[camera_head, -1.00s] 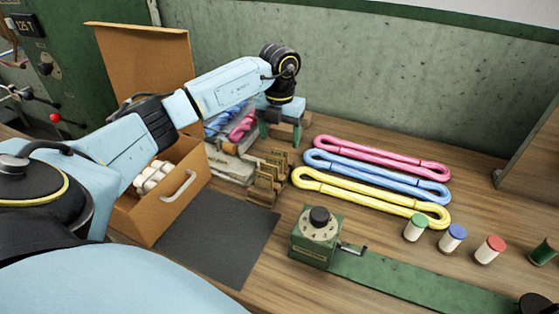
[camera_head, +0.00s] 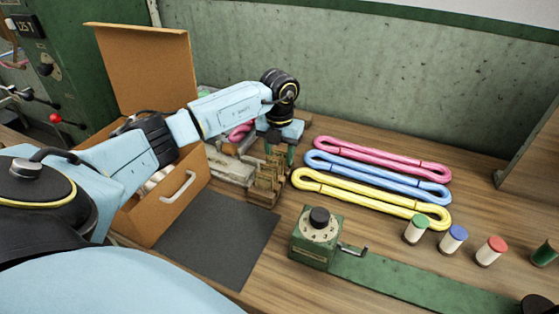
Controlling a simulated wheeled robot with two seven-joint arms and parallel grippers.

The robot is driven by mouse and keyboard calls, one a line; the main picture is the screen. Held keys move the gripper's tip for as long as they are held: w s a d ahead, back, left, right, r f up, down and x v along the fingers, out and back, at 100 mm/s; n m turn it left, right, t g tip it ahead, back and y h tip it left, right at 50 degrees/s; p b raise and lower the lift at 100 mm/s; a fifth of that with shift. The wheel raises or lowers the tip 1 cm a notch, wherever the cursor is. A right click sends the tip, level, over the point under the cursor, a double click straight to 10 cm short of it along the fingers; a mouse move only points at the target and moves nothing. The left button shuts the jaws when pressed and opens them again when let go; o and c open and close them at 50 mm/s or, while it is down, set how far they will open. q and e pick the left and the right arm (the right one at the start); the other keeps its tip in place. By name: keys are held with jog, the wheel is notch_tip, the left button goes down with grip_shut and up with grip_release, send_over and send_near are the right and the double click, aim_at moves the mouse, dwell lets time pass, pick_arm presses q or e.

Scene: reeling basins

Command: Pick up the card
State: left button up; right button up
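I cannot make out a card for certain; it may be hidden behind my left arm and gripper. My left gripper (camera_head: 279,148) points down at the back of the bench, just behind the small slotted wooden rack (camera_head: 266,183). Its green fingertips stand apart, and I see nothing clearly held between them. The arm and wrist cover part of what lies behind and below. My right gripper is not in view.
An open brown box (camera_head: 152,222) with a raised lid stands under my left arm. A dark mat (camera_head: 215,238) lies in front. Pink (camera_head: 385,158), blue (camera_head: 375,177) and yellow (camera_head: 370,199) skeins lie right. A green dial device (camera_head: 317,240) and several capped spools stand nearer.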

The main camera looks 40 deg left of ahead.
pick_arm(q)
jog(key=shift+c, duration=1.4)
jog(key=shift+r, duration=0.1)
